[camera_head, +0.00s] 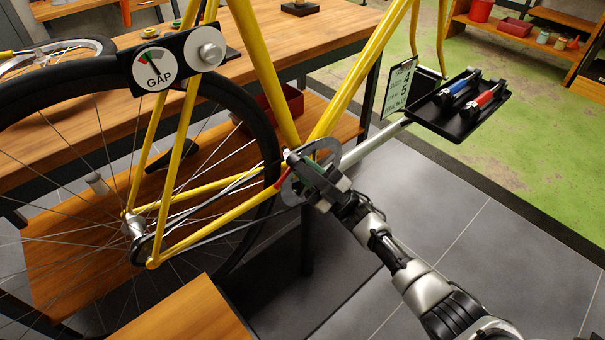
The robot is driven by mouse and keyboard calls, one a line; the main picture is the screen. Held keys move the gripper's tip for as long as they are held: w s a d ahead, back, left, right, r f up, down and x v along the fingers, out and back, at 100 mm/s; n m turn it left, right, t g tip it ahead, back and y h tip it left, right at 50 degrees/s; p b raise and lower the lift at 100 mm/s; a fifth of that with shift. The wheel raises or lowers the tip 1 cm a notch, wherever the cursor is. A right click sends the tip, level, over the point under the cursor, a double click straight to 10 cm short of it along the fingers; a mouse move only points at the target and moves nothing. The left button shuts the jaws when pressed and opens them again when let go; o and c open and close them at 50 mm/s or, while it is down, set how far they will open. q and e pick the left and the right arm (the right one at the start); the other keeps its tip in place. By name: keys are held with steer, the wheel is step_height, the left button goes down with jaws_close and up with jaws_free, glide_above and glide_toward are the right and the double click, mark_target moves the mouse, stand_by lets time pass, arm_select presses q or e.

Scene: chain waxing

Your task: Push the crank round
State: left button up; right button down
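The yellow bicycle frame (352,82) stands across the middle, with its rear wheel (262,130) at the left. The chainring (329,149) shows at the bottom of the frame, partly covered by my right gripper (308,177). The chain (215,231) runs from there back to the rear hub (133,226). My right arm reaches in from the lower right, and its gripper is at the crank area, over the chainring. The crank arm and pedal are mostly hidden behind the gripper. Whether the fingers are open or closed on the crank is unclear. My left gripper is out of view.
A round GAP gauge (155,68) and a grey knob (206,48) are mounted near the rear wheel. A black tray (445,122) holds a blue tool (458,88) and a red tool (485,99), beside a card (398,88). A wooden bench (300,38) stands behind.

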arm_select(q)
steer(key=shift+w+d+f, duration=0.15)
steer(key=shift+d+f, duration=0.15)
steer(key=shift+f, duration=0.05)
arm_select(e)
steer(key=w+d+m+t+h, duration=0.1)
steer(key=m+t+h, duration=0.2)
steer(key=m, duration=0.2)
steer(key=w+d+r+m+t+h, duration=0.1)
steer(key=d+m+t+h, duration=0.1)
steer(key=m+t, duration=0.2)
steer(key=w+d+r+m+t+h, duration=0.1)
steer(key=m+t+h, duration=0.2)
steer(key=m, duration=0.3)
steer(key=shift+w+d+t+h, duration=0.1)
steer(key=shift+d+t+h, duration=0.15)
steer(key=shift+t, duration=0.35)
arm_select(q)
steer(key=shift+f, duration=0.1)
arm_select(e)
steer(key=shift+m+h, duration=0.5)
steer(key=shift+h, duration=0.05)
steer(key=c, duration=1)
jaws_free()
steer(key=shift+f, duration=0.1)
steer(key=shift+o, duration=0.2)
steer(key=shift+f, duration=0.1)
